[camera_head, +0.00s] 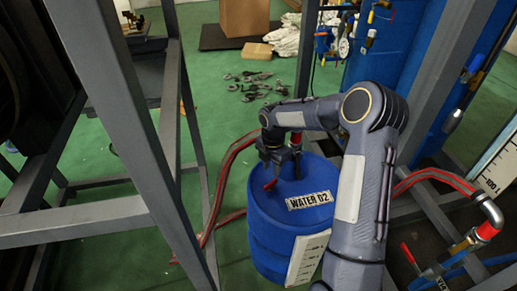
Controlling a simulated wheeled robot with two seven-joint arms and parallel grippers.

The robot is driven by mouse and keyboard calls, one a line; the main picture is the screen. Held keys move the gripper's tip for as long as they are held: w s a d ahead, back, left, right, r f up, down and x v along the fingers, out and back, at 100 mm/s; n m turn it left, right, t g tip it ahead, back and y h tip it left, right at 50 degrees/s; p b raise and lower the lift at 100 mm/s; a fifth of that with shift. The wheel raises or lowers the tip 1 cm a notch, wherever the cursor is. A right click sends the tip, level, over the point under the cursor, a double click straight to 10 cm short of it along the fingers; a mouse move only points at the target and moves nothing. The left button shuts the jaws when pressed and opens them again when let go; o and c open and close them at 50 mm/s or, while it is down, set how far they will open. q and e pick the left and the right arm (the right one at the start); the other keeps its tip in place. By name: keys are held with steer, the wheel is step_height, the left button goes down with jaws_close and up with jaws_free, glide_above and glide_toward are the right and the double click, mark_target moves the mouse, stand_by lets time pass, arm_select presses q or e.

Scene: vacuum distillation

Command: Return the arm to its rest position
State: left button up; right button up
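My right arm comes in from the bottom right and bends over a blue barrel (262,225) labelled "WATER 02". My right gripper (276,170) points down just above the barrel's top, close to a small red handle (270,185). A dark upright pipe with a red fitting (296,138) stands close beside the gripper. The fingers are small and dark, so I cannot tell whether they are open or shut, or whether they touch the handle. My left gripper is not in view.
A grey metal frame (120,110) stands at the left, with a blue column (415,45) and gauges at the right. Red hoses (225,165) run beside the barrel. Loose metal parts (250,85) and a cardboard box (244,17) lie behind.

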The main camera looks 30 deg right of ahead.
steer(key=s+a+r+m+t+p, duration=0.1)
steer(key=s+a+r+m+p, duration=0.15)
steer(key=s+r+m, duration=0.6)
steer(key=s+a+r+m+t+p, duration=0.1)
steer(key=s+a+r+m+p, duration=0.3)
steer(key=r, duration=0.9)
steer(key=s+a+r+m+t+y+p, duration=0.1)
steer(key=s+a+r+m+y, duration=0.1)
steer(key=s+m, duration=0.3)
steer(key=s+a+r+m+t+y+p, duration=0.1)
steer(key=s+m, duration=0.4)
steer(key=s, duration=0.6)
step_height(320, 180, up, 2)
steer(key=shift+s+a+r+m+t+y+p, duration=0.2)
steer(key=shift+s+a+m+t+y+p, duration=0.15)
steer(key=shift+a+t+p, duration=0.55)
steer(key=shift+a, duration=0.2)
